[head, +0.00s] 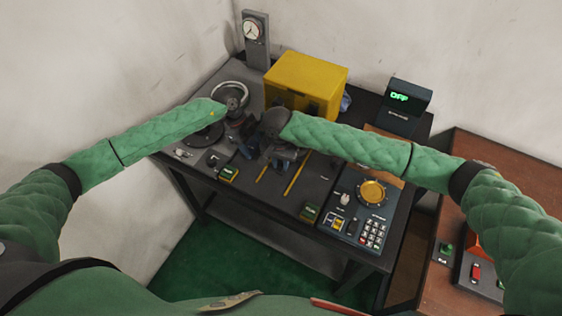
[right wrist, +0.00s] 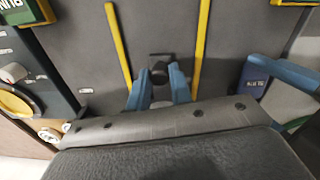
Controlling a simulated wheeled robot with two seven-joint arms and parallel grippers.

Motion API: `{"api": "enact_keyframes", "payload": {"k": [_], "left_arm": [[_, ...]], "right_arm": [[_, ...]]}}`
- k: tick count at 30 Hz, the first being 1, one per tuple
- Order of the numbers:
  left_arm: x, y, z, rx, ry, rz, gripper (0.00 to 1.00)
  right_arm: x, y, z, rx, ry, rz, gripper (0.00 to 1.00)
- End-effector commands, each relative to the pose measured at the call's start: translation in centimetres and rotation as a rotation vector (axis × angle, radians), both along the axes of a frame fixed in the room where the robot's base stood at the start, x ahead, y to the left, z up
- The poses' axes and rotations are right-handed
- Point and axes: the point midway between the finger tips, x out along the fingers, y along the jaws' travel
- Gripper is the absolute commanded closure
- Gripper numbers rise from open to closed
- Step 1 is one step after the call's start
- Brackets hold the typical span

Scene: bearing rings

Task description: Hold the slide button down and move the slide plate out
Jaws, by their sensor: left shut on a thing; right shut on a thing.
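The slide plate (right wrist: 150,30) is a dark grey panel between two yellow strips (right wrist: 118,45) in the right wrist view. My right gripper (right wrist: 158,85) has its blue fingers shut on a small dark handle (right wrist: 159,70) between these strips. In the head view my right gripper (head: 284,155) reaches down over the middle of the bench. My left gripper (head: 243,148) is beside it on the left, low over the bench. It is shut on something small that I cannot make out. The slide button cannot be told apart; the grippers hide much of that area.
Two small green and yellow boxes (head: 228,174) sit along the front. A gold dial (head: 372,192) and a keypad (head: 373,234) are at the right.

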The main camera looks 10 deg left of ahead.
Motion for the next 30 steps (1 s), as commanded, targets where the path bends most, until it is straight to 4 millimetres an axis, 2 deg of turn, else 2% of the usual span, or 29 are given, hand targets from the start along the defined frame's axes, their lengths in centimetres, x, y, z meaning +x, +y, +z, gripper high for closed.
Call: {"api": "enact_keyframes", "payload": {"k": [5, 18, 24, 30], "left_arm": [[-0.1, 0.1, -0.3, 0.003, 0.004, 0.000, 0.67], [-0.1, 0.1, -0.3, 0.003, 0.004, 0.000, 0.67], [-0.1, 0.1, -0.2, 0.003, 0.003, 0.001, 0.67], [-0.1, 0.1, -0.2, 0.003, 0.003, 0.001, 0.67]], "right_arm": [[-2.4, 0.9, -0.2, 0.000, 0.005, 0.003, 1.00], [-11.1, 4.0, -0.1, 0.001, 0.005, 0.003, 1.00], [-13.3, 4.8, -0.1, -0.001, 0.002, 0.002, 1.00], [-14.0, 5.1, 0.0, -0.001, 0.002, 0.001, 1.00]]}}
